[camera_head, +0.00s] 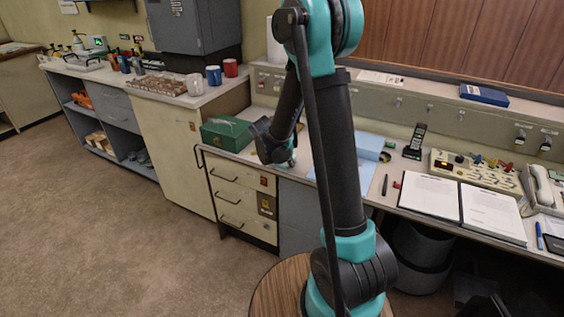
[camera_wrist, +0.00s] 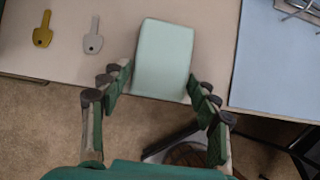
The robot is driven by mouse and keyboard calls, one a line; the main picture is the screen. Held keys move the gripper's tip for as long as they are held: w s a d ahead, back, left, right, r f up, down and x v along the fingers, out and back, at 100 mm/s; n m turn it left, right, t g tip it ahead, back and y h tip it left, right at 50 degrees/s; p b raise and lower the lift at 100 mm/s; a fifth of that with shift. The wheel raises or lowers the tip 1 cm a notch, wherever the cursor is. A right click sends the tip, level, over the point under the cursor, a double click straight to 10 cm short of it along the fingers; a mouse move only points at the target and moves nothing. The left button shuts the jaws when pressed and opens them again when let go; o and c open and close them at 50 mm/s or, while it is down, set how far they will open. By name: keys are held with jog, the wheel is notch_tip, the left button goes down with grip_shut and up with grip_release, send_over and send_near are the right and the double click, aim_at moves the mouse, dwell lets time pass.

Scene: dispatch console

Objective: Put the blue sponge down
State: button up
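The sponge (camera_wrist: 163,58), a pale blue-green block with rounded corners, sits between the fingers of my gripper (camera_wrist: 160,86) in the wrist view. The fingertips meet its two sides near its lower end, so it looks held. It shows over the front edge of the desk (camera_wrist: 215,40); the gap beneath it cannot be judged. In the head view my gripper (camera_head: 275,152) is low over the desk, right of the green box, and I cannot make out the sponge there.
A brass key (camera_wrist: 43,30) and a grey key (camera_wrist: 93,37) lie left of the sponge. A light blue mat (camera_wrist: 275,65) lies to the right. The green box (camera_head: 226,133) stands left of my gripper; a black handset (camera_head: 415,141) and an open binder (camera_head: 462,205) are farther right.

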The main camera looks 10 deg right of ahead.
jog(key=shift+o, duration=0.9)
jog(key=shift+r, duration=0.1)
jog(key=v, duration=1.1)
jog(key=s+d+f+m+y, duration=0.1)
jog(key=s+d+m, duration=0.2)
jog(key=s+m, duration=0.5)
jog(key=s+d+f+m+y, duration=0.1)
jog(key=s+d+f+m, duration=0.1)
jog(key=s+m, duration=0.6)
jog(key=s+d+f+m+g+y, duration=0.1)
jog(key=s+d+f+m, duration=0.1)
jog(key=s+m, duration=0.6)
jog(key=d+m, duration=0.1)
jog(key=m, duration=0.3)
jog(key=shift+d+f+m+y, duration=0.15)
jog(key=shift+d+m+y, duration=0.15)
jog(key=shift+m+y, duration=0.1)
